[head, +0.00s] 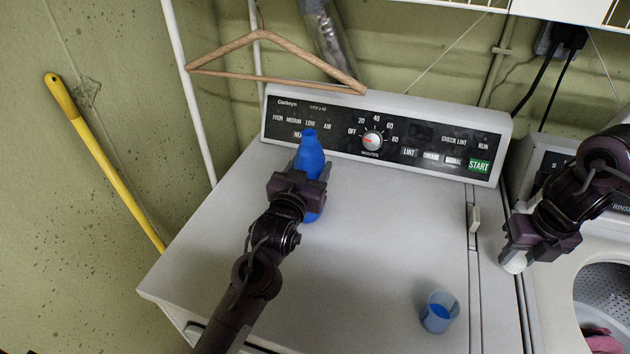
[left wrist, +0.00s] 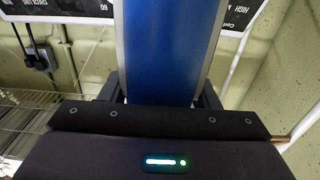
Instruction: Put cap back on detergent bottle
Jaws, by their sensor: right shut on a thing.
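The blue detergent bottle (head: 309,155) stands upright on the dryer top near the control panel, its narrow neck uppermost. My left gripper (head: 302,180) is around the bottle's body, with a finger on either side; it looks open. In the left wrist view the blue bottle (left wrist: 168,50) fills the middle between the fingers, with what look like narrow gaps beside it. My right gripper (head: 522,255) is at the right, above the gap between dryer and washer. It is shut on a small white cap (head: 514,264), partly hidden by the fingers.
A clear cup with blue liquid (head: 439,312) stands near the front right of the dryer top (head: 370,250). A wooden hanger (head: 275,75) is behind the panel. The washer (head: 555,300) is at the right. The middle of the dryer top is clear.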

